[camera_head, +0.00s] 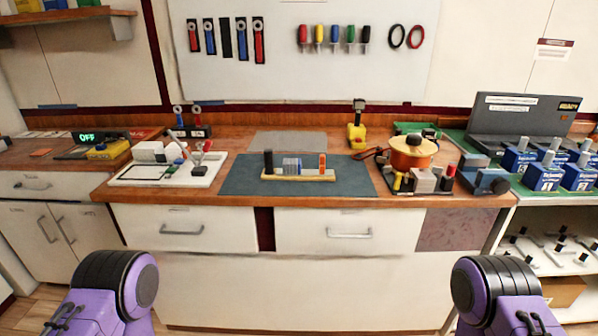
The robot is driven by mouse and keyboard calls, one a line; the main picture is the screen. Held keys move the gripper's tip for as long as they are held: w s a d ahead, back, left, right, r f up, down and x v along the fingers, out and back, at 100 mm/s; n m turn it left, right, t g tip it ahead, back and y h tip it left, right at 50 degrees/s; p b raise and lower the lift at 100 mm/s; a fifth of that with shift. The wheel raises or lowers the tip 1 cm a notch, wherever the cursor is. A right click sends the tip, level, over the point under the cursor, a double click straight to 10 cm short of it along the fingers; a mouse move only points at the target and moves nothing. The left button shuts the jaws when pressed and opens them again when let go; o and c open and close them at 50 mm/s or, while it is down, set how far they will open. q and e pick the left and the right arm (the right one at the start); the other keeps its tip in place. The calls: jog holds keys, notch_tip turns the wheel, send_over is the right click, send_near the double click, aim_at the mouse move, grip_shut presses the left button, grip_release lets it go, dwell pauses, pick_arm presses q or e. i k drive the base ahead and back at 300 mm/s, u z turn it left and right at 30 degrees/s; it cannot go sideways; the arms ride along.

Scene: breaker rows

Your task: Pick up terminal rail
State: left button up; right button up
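What looks like the terminal rail (298,177) lies on the dark mat (236,181) at the middle of the workbench. It has a pale, narrow base with a black upright block at its left end, grey-blue modules in the middle and an orange upright block near its right end. It stands free, with nothing touching it from above. Only purple and black parts of my two arms show at the bottom left and bottom right. Both grippers are out of view.
A white tray (150,181) with small parts stands left of the mat. Right of it are an orange pot (411,152) and a cluster of small devices. A laptop-like case (520,118) and blue boxes (541,177) stand farther right. The mat around the rail is clear.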

aim_at(292, 170)
jog(key=u, duration=0.15)
jog(key=i, duration=1.25)
jog(key=z, duration=0.15)
